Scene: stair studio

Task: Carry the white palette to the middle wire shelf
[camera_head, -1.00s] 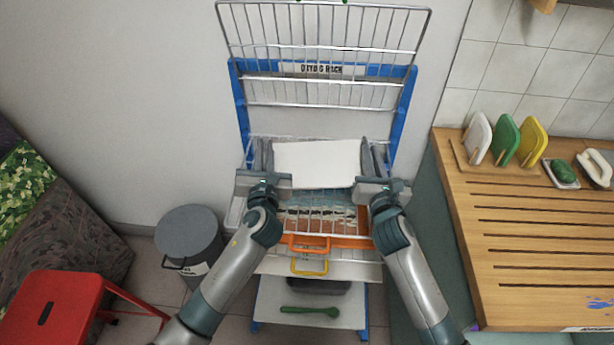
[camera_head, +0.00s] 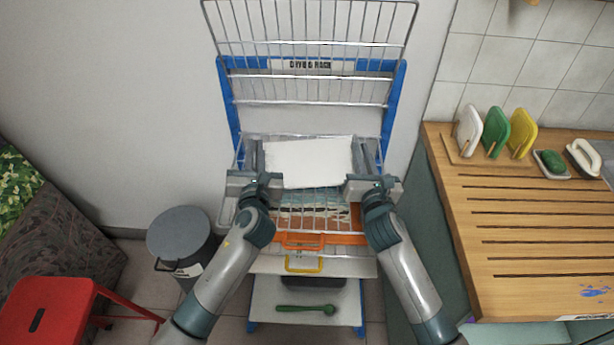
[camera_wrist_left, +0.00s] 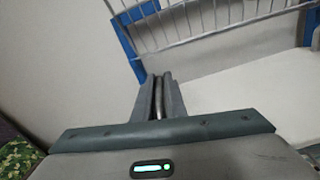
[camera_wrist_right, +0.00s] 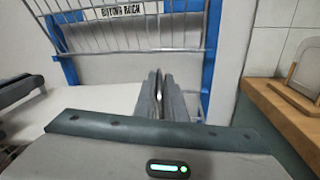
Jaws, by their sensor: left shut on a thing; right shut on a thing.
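The white palette (camera_head: 308,162) is a flat, pale slab held between my two grippers in front of the drying rack. My left gripper (camera_head: 256,160) is shut at its left side, and my right gripper (camera_head: 360,162) is shut at its right side. In the left wrist view, the fingers (camera_wrist_left: 160,95) close on a thin grey piece beside the palette (camera_wrist_left: 250,90). The right wrist view shows the same for the right fingers (camera_wrist_right: 157,95), with the palette (camera_wrist_right: 90,112) to their left. A wire shelf (camera_head: 325,222) shows below the palette; whether they touch is unclear.
The rack has a blue frame (camera_head: 229,100) and an upper wire panel (camera_head: 310,30). An orange handle (camera_head: 305,240), a yellow handle (camera_head: 303,265) and a green spoon (camera_head: 306,309) are below. A grey bin (camera_head: 180,235) and red stool (camera_head: 45,305) stand left, a wooden counter (camera_head: 520,240) right.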

